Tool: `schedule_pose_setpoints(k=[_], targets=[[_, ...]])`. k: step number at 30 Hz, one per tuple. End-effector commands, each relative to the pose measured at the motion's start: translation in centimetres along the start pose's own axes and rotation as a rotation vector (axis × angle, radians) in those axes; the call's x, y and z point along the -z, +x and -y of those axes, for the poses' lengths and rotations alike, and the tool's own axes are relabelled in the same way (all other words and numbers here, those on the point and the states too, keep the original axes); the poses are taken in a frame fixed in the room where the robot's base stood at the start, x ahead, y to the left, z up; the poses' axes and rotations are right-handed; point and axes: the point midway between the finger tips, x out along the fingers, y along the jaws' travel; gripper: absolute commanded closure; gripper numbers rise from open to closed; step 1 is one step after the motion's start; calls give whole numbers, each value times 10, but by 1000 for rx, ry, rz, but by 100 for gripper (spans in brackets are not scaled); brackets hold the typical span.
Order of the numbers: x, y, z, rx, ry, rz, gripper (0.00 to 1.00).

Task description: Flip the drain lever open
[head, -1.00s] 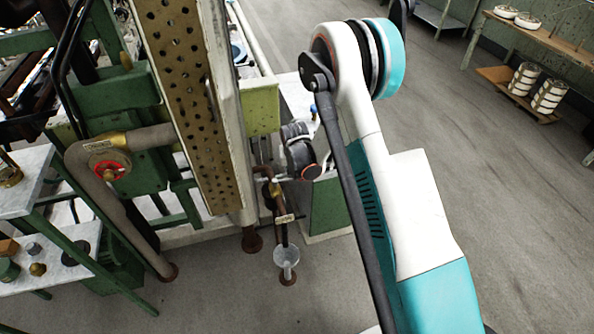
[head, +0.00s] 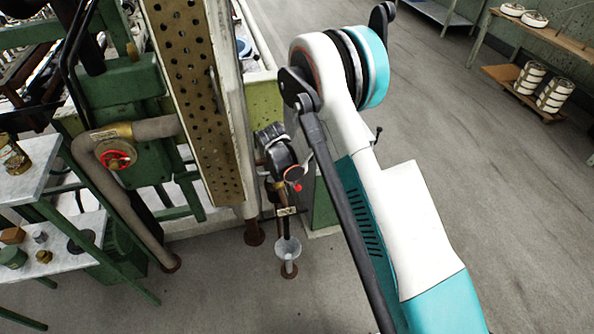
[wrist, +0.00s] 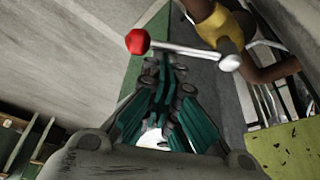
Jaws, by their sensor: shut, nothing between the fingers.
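The drain lever is a thin metal rod with a red ball knob (wrist: 137,41) in the wrist view. The rod (wrist: 190,52) runs right to a pivot beside a yellow brass valve body (wrist: 224,24) on a brown pipe. My gripper (wrist: 166,68) is shut and empty, its teal fingers together. Its tips appear just below the rod, between knob and pivot; I cannot tell whether they touch it. In the head view the red knob (head: 298,187) shows small beside my wrist, above a pale funnel (head: 288,249). My fingertips are hard to make out there.
A perforated metal panel (head: 197,100) and its frame stand close left of my wrist. Further left are a thick pipe with a red handwheel (head: 116,160) and marble-topped tables (head: 65,248) with small items. Open floor (head: 480,190) lies to the right.

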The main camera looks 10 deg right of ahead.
Motion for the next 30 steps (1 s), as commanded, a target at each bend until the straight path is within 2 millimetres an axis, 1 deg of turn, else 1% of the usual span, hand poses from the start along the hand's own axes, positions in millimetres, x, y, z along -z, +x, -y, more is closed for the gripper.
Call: schedule_pose_setpoints(k=[6,11,21,30], targets=[[-14,-5,-3,-69,188,-1,100],[-22,-8,-4,-114,307,0,100],[-35,-12,-3,-109,299,0,100],[-38,-14,-3,-109,298,1,100]])
